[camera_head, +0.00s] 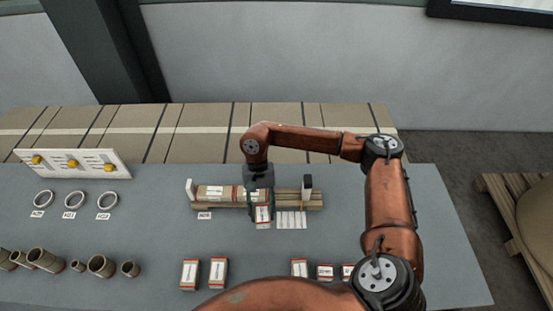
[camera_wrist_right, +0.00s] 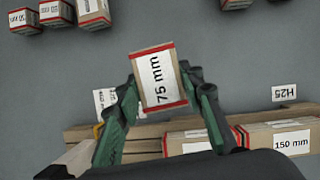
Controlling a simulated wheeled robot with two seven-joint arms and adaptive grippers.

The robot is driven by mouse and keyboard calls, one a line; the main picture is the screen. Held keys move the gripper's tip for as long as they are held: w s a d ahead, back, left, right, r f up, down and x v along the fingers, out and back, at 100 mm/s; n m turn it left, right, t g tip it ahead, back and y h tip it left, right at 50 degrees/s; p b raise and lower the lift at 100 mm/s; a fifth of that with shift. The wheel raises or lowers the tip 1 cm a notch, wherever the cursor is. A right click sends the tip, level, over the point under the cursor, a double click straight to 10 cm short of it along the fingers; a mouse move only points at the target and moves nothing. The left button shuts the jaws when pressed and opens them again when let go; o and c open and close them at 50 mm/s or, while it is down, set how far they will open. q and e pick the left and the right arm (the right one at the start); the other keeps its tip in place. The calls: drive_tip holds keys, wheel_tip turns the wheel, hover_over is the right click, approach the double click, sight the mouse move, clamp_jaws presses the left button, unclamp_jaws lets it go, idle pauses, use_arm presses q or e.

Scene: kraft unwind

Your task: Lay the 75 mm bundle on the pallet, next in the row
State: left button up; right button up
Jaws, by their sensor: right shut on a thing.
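The 75 mm bundle (camera_wrist_right: 158,78), a kraft block with red edges and a white label, is held between the green fingers of my right gripper (camera_wrist_right: 160,88). In the head view the bundle (camera_head: 263,216) is in front of the pallet, under my right gripper (camera_head: 260,204). The slatted wooden pallet (camera_head: 314,199) runs left to right between two upright end pieces. A 150 mm bundle (camera_wrist_right: 280,138) lies at its left end in the head view, with another bundle (camera_wrist_right: 188,143) beside it. The pallet's right part is bare. My left gripper is out of view.
Loose bundles stand on the grey table's front part, including a left pair (camera_head: 190,274) and a right group (camera_head: 299,268). Cardboard tubes (camera_head: 101,265), rings (camera_head: 76,199) and a board with yellow knobs (camera_head: 72,163) are left. White label strips (camera_head: 291,219) lie before the pallet.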

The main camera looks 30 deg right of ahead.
sight(264, 211)
drive_tip(key=r+m+p, duration=0.1)
drive_tip(key=m, duration=0.1)
drive_tip(key=d+r+m+t+y+p, duration=0.1)
drive_tip(key=m+p, duration=0.1)
drive_tip(key=w+d+r+m+y+p, duration=0.1)
drive_tip(key=shift+r+m+p, duration=0.3)
drive_tip(key=shift+r+m, duration=0.1)
drive_tip(key=w+d+r+m+t+p, duration=0.45)
drive_tip(key=d+m+p, duration=0.5)
drive_tip(key=m, duration=0.35)
drive_tip(key=shift+t, duration=0.55)
drive_tip(key=f+b, duration=0.1)
drive_tip(key=f, duration=0.4)
drive_tip(key=w+f+b, duration=0.1)
drive_tip(key=f, duration=0.1)
drive_tip(key=shift+f+b, duration=0.3)
drive_tip(key=shift+f, duration=0.05)
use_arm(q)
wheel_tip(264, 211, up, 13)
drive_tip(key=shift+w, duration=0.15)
use_arm(e)
drive_tip(key=shift+f, duration=0.65)
use_arm(q)
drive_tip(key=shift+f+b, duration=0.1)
drive_tip(key=shift+b, duration=0.25)
use_arm(e)
drive_tip(key=shift+f, duration=0.1)
